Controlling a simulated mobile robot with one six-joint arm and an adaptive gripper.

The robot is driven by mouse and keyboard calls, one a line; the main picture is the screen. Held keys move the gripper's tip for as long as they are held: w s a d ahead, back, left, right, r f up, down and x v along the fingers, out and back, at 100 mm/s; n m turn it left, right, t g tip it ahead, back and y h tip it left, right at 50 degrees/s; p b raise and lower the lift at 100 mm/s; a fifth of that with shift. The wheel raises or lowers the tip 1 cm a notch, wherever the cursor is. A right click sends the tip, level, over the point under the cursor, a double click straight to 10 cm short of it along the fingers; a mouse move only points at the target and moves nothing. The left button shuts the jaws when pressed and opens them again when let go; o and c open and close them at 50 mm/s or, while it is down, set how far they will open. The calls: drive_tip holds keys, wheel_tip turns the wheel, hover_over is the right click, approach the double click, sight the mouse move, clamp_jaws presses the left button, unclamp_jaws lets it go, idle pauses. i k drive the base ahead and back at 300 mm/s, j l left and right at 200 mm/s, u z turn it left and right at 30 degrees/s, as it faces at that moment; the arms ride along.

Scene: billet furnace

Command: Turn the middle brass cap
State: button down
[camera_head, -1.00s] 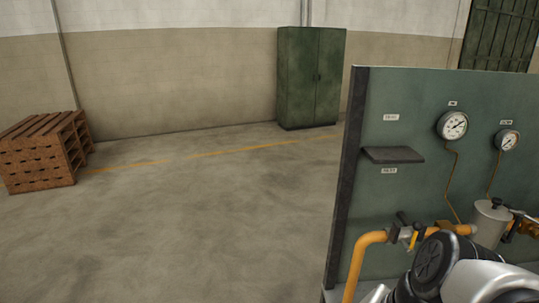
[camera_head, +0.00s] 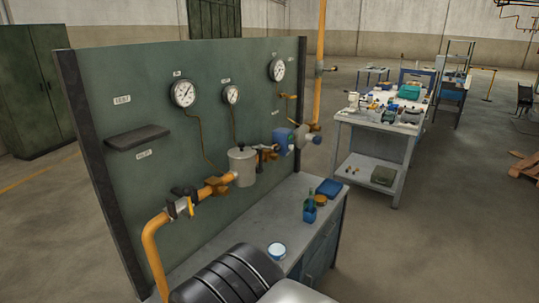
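A yellow pipe (camera_head: 155,245) runs up the front of a green panel (camera_head: 130,85) and then right through a valve (camera_head: 183,204). A brass-coloured fitting (camera_head: 218,186) sits left of a grey canister (camera_head: 242,167). More brass-coloured parts (camera_head: 267,153) sit right of the canister, beside a blue regulator-like body (camera_head: 284,141). They are too small to tell which is the middle brass cap. My gripper is not in view; only parts of my arm show at the bottom edge.
A cluttered table (camera_head: 398,131) stands behind right. Open floor lies between.

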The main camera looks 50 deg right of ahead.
sight(275, 157)
drive_tip(key=z, duration=1.45)
